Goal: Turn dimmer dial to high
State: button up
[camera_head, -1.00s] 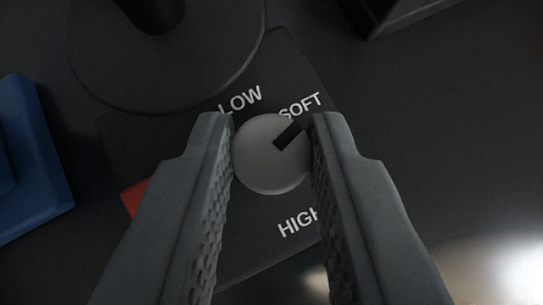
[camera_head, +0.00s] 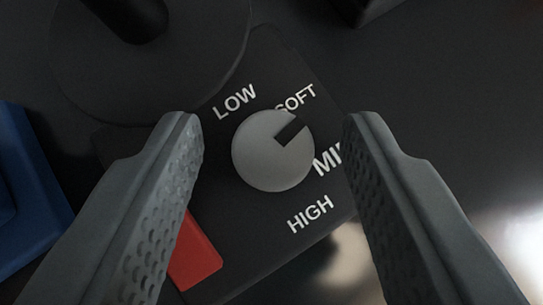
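The dimmer dial (camera_head: 262,160) is a round grey knob on a dark panel (camera_head: 250,225). Its black pointer mark (camera_head: 291,131) points up and right, toward SOFT or between SOFT and the partly hidden MI... label. The labels LOW, SOFT, MI... and HIGH (camera_head: 310,214) run clockwise around the dial from upper left to lower right. My gripper (camera_head: 275,130) is open, with one finger on each side of the dial and a clear gap to it on both sides. The right finger covers the end of the MI... label.
A red block or switch (camera_head: 195,258) sits at the panel's lower left, partly behind the left finger. A dark round base with a post (camera_head: 150,75) stands at upper left. A blue object (camera_head: 30,200) lies at the left edge. The dark surface at right is mostly clear.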

jog(key=shift+r, duration=0.1)
jog(key=v, duration=1.7)
jog(key=shift+s+r, duration=0.1)
jog(key=shift+s, duration=0.15)
